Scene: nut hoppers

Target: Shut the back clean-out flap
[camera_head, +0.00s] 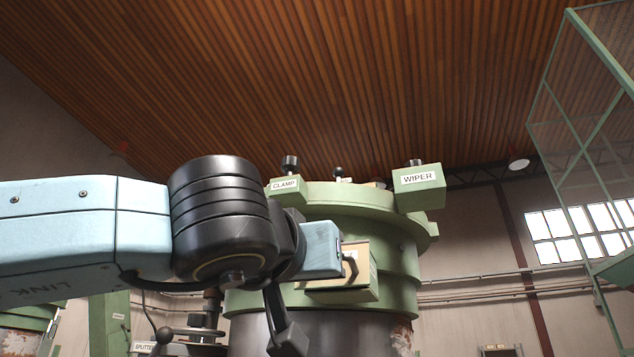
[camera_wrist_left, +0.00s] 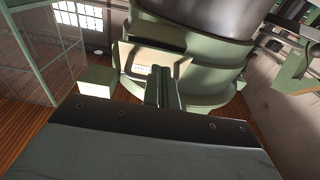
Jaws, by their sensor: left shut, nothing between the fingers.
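A beige flap with a small label (camera_wrist_left: 138,60) is on the green hopper's side box, in front of my left gripper in the left wrist view; I cannot read the label. A dark slot runs along one edge of the flap, so it looks partly open. The flap's beige face (camera_head: 362,254) also shows in the head view, partly covered by my gripper, near a black bent handle. My left gripper (camera_wrist_left: 159,78) is shut and empty, its fingertips close to the flap; I cannot tell whether they touch. My right gripper is out of view.
The green hopper (camera_head: 400,288) carries blocks labelled CLAMP (camera_head: 284,185) and WIPER (camera_head: 418,180) on its rim. A green mesh frame (camera_head: 585,120) stands at the right. A black knobbed lever (camera_head: 195,320) is below my arm.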

